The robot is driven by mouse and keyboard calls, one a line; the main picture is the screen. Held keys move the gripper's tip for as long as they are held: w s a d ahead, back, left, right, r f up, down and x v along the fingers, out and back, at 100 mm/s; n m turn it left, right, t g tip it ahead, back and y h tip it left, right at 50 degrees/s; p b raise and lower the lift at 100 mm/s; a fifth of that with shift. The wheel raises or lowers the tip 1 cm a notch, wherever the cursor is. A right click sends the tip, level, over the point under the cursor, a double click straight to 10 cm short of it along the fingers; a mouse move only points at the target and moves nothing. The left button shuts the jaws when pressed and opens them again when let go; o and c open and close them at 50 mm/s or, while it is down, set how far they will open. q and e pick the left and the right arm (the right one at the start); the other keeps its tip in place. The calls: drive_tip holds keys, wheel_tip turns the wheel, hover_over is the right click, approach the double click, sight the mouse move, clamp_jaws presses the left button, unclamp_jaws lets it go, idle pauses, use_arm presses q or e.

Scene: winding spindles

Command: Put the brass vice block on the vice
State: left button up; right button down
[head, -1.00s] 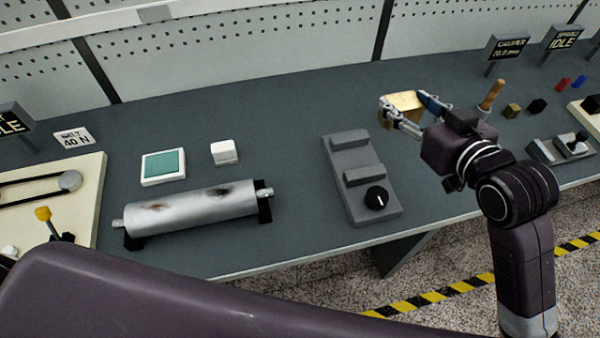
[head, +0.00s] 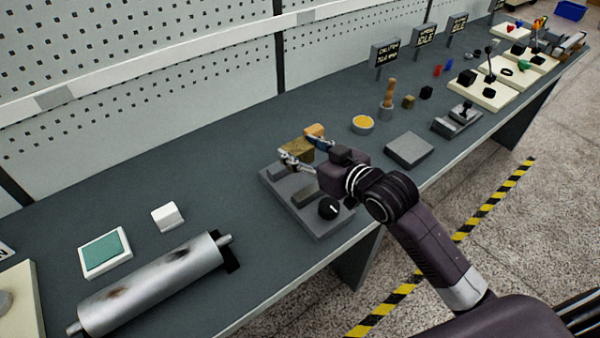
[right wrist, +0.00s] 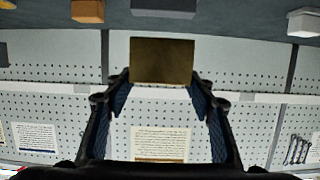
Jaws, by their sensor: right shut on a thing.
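The brass vice block (head: 296,151) is a dull gold block between the fingers of my right gripper (head: 302,147). The gripper is shut on it; the block also shows between the fingertips in the right wrist view (right wrist: 162,60). In the head view the block appears over the far end of a grey fixture with raised bars and a black knob (head: 318,222), which looks like the vice. The gripper hides part of that fixture, and I cannot tell whether the block touches it. My left gripper is not in view.
An orange block (head: 315,130) is just behind the brass block. A metal roller (head: 150,285), a white-framed green pad (head: 105,252) and a white block (head: 167,217) lie to the left. A flat grey plate (head: 409,150) and a yellow-topped round dish (head: 362,124) are to the right.

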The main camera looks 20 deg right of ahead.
sight(304, 161)
wheel_tip(304, 161, down, 3)
drive_tip(key=shift+f, duration=0.1)
wheel_tip(304, 161, down, 4)
drive_tip(key=shift+f, duration=0.2)
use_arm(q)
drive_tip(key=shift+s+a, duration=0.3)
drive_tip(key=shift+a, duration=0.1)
use_arm(e)
drive_tip(key=shift+f, duration=0.15)
drive_tip(key=c, duration=0.9)
unclamp_jaws()
drive_tip(key=shift+f, duration=0.1)
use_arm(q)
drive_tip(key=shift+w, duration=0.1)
use_arm(e)
drive_tip(key=b+v, duration=0.1)
drive_tip(key=v, duration=1)
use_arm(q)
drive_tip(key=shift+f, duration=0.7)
use_arm(e)
drive_tip(key=shift+s+d+r, duration=0.15)
drive_tip(key=shift+s+r, duration=0.2)
drive_tip(key=shift+s, duration=0.15)
